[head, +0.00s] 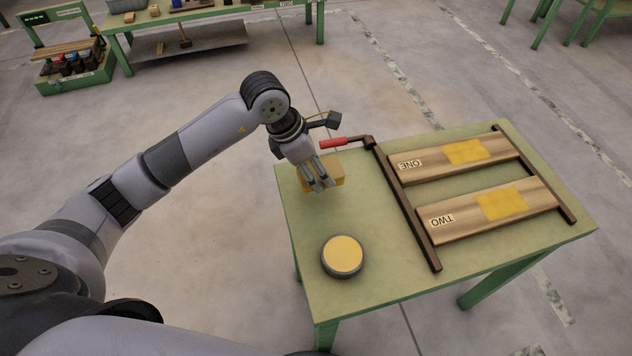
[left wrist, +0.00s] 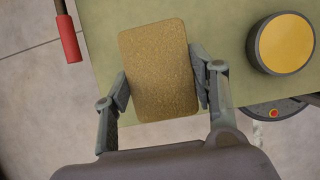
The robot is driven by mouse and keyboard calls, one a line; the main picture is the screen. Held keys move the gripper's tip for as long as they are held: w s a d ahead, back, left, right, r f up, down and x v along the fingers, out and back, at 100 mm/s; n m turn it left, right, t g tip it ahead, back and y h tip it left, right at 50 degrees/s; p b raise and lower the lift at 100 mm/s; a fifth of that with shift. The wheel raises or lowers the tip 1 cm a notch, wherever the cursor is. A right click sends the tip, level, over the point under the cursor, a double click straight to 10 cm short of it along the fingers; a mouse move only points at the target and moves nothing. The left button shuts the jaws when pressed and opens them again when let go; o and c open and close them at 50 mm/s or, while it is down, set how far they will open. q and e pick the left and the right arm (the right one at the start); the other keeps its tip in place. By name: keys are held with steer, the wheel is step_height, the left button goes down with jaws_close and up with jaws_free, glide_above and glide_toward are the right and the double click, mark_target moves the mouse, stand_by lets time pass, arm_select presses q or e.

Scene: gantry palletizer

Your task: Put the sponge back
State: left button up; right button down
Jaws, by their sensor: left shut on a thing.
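A yellow-brown sponge (left wrist: 159,72) is held between the two fingers of my left gripper (head: 322,186). In the left wrist view my left gripper (left wrist: 162,90) is shut on the sponge's two long sides. In the head view the sponge (head: 334,172) shows partly behind the fingers, over the far left part of the green table (head: 375,298). I cannot tell how high above the table it is. A round dark-rimmed thing with a yellow top (head: 343,254) stands nearer on the same table; it also shows in the left wrist view (left wrist: 284,43). My right gripper is not in view.
A dark rack holds two wooden boards, labelled ONE (head: 437,164) and TWO (head: 462,219), each with a yellow patch. A red-handled lever (head: 333,143) sticks out at the rack's far left corner. Other green benches stand far back.

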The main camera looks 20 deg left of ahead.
arm_select(q)
step_height(320, 180, down, 6)
steer(key=shift+f, duration=0.1)
steer(key=o, duration=0.6)
steer(key=shift+c, duration=0.2)
steer(key=o, duration=0.5)
steer(key=shift+c, duration=0.2)
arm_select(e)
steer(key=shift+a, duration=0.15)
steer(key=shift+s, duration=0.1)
